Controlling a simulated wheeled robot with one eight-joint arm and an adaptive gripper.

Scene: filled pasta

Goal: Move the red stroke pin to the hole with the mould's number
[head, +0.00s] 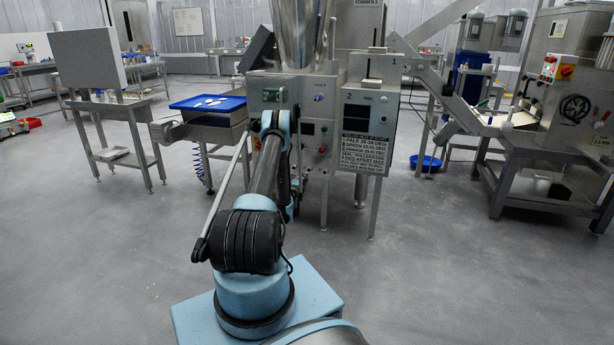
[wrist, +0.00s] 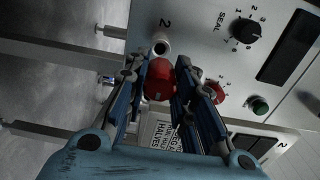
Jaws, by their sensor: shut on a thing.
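In the wrist view the red stroke pin (wrist: 158,80) shows as a round red head between the two blue fingers of my gripper (wrist: 160,90). My gripper is shut on it. Just above it in the picture is a pale round socket (wrist: 161,47) on the grey panel, with a "2" printed above it. I cannot tell whether the pin's far end sits in a hole. In the head view my arm reaches to the front of the machine (head: 287,85), and the arm hides the fingers and pin.
A blue tray (head: 208,103) stands left of the machine. A grey-and-black cabinet (head: 368,97) stands right. The floor in front is clear.

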